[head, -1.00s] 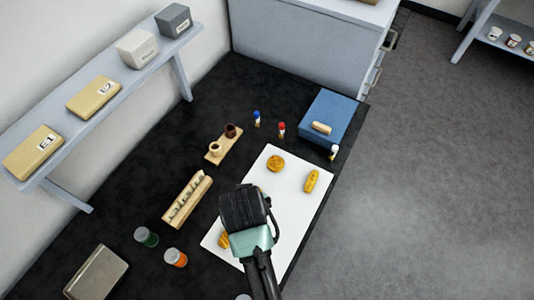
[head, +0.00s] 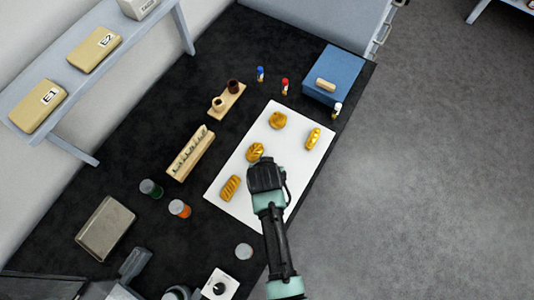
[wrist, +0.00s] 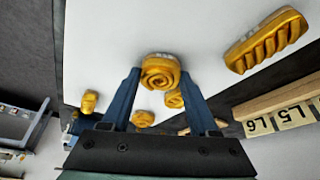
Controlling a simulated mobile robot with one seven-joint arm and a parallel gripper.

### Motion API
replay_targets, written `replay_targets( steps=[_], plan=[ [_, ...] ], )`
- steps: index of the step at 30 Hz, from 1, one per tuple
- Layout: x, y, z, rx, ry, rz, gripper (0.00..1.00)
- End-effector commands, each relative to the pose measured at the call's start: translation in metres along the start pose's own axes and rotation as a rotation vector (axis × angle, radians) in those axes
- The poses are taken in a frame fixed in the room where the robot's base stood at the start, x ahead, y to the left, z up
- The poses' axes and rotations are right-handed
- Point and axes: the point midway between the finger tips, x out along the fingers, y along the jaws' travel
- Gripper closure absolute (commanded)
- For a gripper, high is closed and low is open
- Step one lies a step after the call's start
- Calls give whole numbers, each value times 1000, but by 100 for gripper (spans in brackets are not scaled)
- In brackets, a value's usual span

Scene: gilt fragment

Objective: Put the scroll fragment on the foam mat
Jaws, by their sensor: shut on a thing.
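The scroll fragment (wrist: 160,72), a gold spiral piece, sits between my fingers in the wrist view. My gripper (wrist: 160,80) is shut on it, one blue finger on each side. The foam mat (head: 232,208) is the white sheet on the dark bench; it also fills the upper wrist view (wrist: 120,30). I cannot tell whether the fragment touches the mat.
Other gold pieces lie on the mat: a round one (head: 278,120), a long one (head: 313,138), one close by my gripper (head: 255,152) and a ridged one (head: 229,188). A blue box (head: 335,72) stands beyond. A wooden rack (head: 190,153) and jars (head: 179,208) are left.

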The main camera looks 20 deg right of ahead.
Motion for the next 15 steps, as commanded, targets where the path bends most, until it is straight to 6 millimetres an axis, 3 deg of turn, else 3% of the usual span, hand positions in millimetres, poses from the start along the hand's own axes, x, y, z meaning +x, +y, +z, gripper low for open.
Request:
replay_targets(
  steps=[7,8,12,15],
  plan=[
    [3,0,1,0,0,0,92],
    [3,0,1,0,0,0,38],
    [2,0,1,0,0,0,12],
    [2,0,1,0,0,0,9]
  ],
)
